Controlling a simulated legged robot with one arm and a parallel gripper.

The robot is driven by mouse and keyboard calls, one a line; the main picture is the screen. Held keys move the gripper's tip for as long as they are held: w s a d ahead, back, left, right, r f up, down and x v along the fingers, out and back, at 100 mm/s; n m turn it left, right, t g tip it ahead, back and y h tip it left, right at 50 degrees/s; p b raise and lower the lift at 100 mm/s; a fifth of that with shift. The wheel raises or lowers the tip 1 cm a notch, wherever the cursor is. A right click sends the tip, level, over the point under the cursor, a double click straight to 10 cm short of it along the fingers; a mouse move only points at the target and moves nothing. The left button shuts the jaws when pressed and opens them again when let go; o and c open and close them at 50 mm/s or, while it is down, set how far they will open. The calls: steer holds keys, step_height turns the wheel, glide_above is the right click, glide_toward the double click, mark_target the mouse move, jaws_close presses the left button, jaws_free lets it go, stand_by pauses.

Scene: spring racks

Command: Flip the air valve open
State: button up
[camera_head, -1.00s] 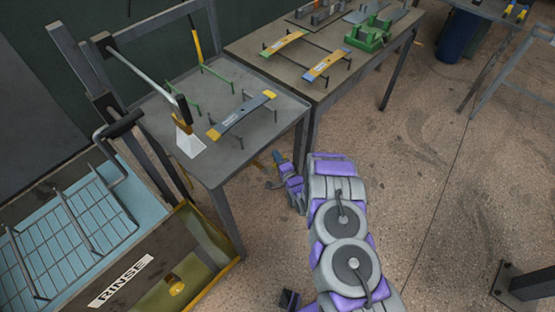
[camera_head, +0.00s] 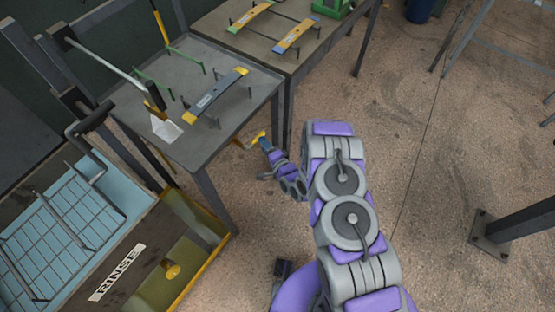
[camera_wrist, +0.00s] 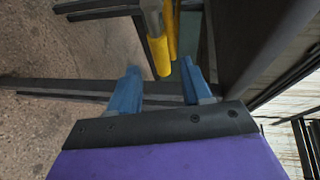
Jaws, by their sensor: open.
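A yellow lever, which looks like the air valve's handle (camera_head: 258,136), shows under the front edge of the small grey table. In the wrist view the yellow handle (camera_wrist: 158,55) hangs from a grey part at the top, with a second yellow piece beside it. My gripper (camera_head: 266,146) is low beside the table, right at the yellow lever. In the wrist view my gripper (camera_wrist: 160,82) has its two blue fingers apart, with the yellow handle's end between and just ahead of the tips. I cannot tell whether they touch. The valve body is mostly hidden.
The small grey table (camera_head: 235,115) carries a curved spring with yellow ends (camera_head: 215,95). A rinse tank (camera_head: 118,272) with a wire basket (camera_head: 60,235) stands at left. A second table (camera_head: 230,38) is behind.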

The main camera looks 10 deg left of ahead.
steer(key=p+v, duration=0.2)
steer(key=v, duration=0.7)
steer(key=shift+s+d, duration=0.2)
steer(key=shift+s, duration=0.1)
steer(key=shift+w+r, duration=0.1)
